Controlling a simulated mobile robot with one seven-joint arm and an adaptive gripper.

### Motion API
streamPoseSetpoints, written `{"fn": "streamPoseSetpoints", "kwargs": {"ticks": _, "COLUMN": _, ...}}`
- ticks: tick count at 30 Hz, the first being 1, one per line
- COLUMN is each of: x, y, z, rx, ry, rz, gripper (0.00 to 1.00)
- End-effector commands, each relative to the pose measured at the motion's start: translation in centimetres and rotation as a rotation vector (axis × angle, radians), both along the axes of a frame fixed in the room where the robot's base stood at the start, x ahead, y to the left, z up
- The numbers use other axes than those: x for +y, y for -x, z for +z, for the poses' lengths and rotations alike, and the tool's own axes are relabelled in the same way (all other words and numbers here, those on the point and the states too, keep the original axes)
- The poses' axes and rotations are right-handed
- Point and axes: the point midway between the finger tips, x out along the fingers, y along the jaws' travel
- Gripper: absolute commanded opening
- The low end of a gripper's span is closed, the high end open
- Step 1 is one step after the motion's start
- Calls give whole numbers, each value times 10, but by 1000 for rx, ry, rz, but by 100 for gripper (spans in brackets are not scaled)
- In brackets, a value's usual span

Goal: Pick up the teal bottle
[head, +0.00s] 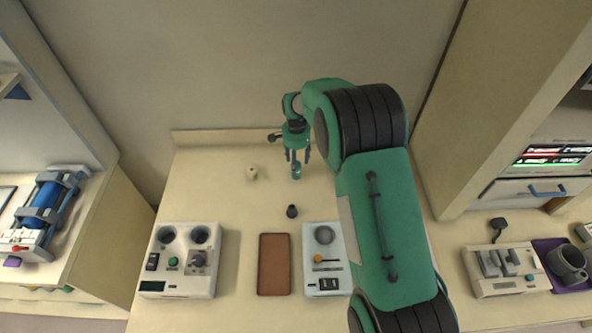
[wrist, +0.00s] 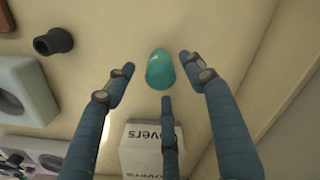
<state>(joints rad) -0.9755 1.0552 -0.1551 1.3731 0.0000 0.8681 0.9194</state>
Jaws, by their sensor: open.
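The teal bottle (head: 296,172) stands on the cream worktop, just under my gripper (head: 297,157) in the head view. In the wrist view the bottle (wrist: 160,72) looks like a rounded, glossy teal shape between the fingertips of my gripper (wrist: 158,78). The three blue-grey fingers are spread around it, with visible gaps on the left and right. I see no clear contact. How far the fingertips are above or around the bottle is hard to tell.
A dark small cup-like piece (head: 292,211) stands nearby, and a small cream object (head: 251,173) lies left. A brown tray (head: 273,265) sits between two control boxes, left (head: 183,262) and right (head: 325,262). A white lettered box (wrist: 150,143) shows behind the fingers.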

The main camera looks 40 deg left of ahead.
Motion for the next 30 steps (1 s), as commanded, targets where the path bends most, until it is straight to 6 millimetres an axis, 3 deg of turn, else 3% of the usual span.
{"fn": "streamPoseSetpoints", "kwargs": {"ticks": 19, "x": 1, "y": 0, "z": -47, "rx": 0, "ry": 0, "rz": 0, "gripper": 54}}
{"fn": "streamPoseSetpoints", "kwargs": {"ticks": 30, "x": 1, "y": 0, "z": -52, "rx": 0, "ry": 0, "rz": 0, "gripper": 54}}
